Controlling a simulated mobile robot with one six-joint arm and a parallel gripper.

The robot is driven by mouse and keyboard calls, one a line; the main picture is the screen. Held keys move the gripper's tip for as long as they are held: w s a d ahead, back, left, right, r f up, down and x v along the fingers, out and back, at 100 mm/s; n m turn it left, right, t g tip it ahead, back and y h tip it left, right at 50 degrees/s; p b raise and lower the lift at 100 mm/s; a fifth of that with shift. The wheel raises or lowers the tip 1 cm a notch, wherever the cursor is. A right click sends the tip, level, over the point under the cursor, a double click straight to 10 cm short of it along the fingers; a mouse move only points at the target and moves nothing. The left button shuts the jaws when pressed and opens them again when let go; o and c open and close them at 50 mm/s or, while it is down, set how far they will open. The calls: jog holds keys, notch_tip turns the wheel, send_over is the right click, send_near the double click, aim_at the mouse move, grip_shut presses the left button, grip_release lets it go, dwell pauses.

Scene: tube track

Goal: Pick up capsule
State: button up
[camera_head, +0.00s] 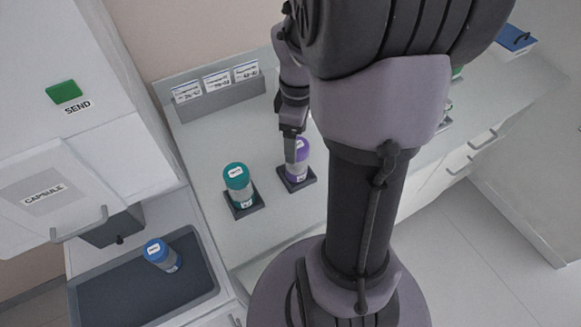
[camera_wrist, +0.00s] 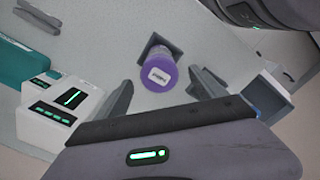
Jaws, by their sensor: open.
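Several capped cylinders are in view, and the frames do not settle which one is the capsule. A purple-capped one (camera_head: 303,153) stands in a dark square holder on the counter; in the wrist view its purple cap (camera_wrist: 159,74) with a white label lies between my fingers. A teal-capped one (camera_head: 237,177) stands in a holder to its left. A blue-capped one (camera_head: 160,254) is in the dark tray at lower left, below the door marked CAPSULE. My gripper (camera_head: 290,158) is open at the purple one, partly covering it; contact cannot be told.
The dark tray (camera_head: 110,294) sits under a white cabinet with a green SEND button (camera_head: 64,92). A grey label rack (camera_head: 222,97) stands at the back of the counter. White devices with green lights (camera_wrist: 58,112) show in the wrist view. My arm hides the counter's middle right.

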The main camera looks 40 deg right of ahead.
aim_at(295, 179)
notch_tip(295, 179, down, 9)
jog(key=b, duration=0.4)
jog(key=shift+s+d+f, duration=0.1)
jog(key=shift+s+f, duration=0.05)
jog(key=shift+f, duration=0.05)
jog(key=shift+r, duration=0.2)
jog(key=shift+c, duration=0.2)
grip_shut()
jog(key=shift+r, duration=0.15)
